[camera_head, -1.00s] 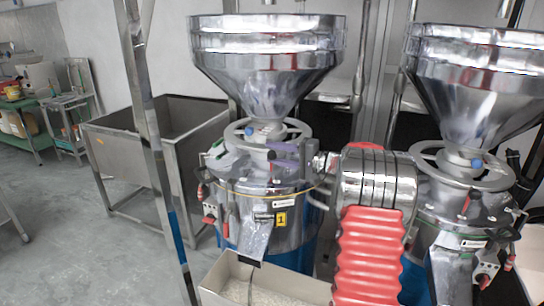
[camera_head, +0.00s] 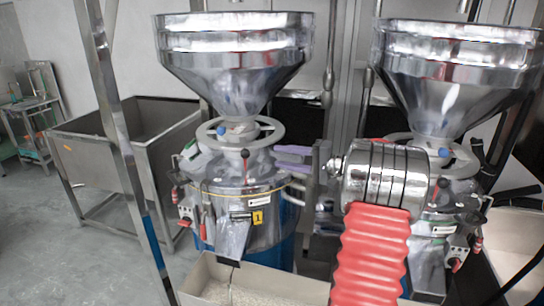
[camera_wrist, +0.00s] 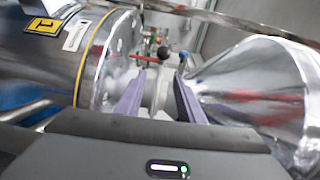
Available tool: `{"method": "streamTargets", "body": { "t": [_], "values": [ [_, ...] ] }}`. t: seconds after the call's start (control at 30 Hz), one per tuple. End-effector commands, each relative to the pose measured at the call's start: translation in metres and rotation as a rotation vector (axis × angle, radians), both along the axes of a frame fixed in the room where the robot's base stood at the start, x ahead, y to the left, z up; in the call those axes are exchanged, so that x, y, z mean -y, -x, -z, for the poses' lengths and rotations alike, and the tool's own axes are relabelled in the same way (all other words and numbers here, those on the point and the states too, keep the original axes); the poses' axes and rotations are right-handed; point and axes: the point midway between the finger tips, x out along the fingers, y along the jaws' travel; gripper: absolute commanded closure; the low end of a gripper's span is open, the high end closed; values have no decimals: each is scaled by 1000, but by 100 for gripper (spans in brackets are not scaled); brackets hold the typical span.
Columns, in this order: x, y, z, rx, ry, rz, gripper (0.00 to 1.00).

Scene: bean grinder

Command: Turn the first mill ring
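The first mill (camera_head: 240,215), marked with a yellow "1", stands left of centre in the head view. Its grey ring (camera_head: 211,133) encircles the neck below the steel hopper (camera_head: 235,62). My gripper (camera_head: 281,158) has purple fingers and is at the ring's right side, pointing left toward the mill. In the wrist view my gripper (camera_wrist: 160,85) is open, with fingers apart and nothing clamped. The grey neck area (camera_wrist: 157,93) shows between the fingers. Knobs on short levers, black (camera_wrist: 163,53) and blue (camera_wrist: 183,55), show beyond the fingertips. Whether a finger touches the ring I cannot tell.
A second mill (camera_head: 445,185) with its hopper (camera_head: 455,60) stands to the right, partly behind my arm. A bin (camera_head: 195,282) of pale grains sits below the first mill. A steel post (camera_head: 118,140) and a steel sink (camera_head: 125,140) are at left.

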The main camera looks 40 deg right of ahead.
Motion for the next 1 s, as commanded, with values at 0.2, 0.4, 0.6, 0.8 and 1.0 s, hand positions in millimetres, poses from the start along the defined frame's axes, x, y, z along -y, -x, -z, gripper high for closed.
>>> {"method": "streamTargets", "body": {
  "t": [0.2,0.4,0.6,0.8,1.0],
  "values": [
    [5,10,-1,0,0,-1,65],
    [5,10,0,0,0,-1,65],
    [-5,8,-2,-14,7,-16,78],
    [-62,-2,-6,-98,52,-97,92],
    [-151,0,-6,-240,148,-220,100]
  ]
}}
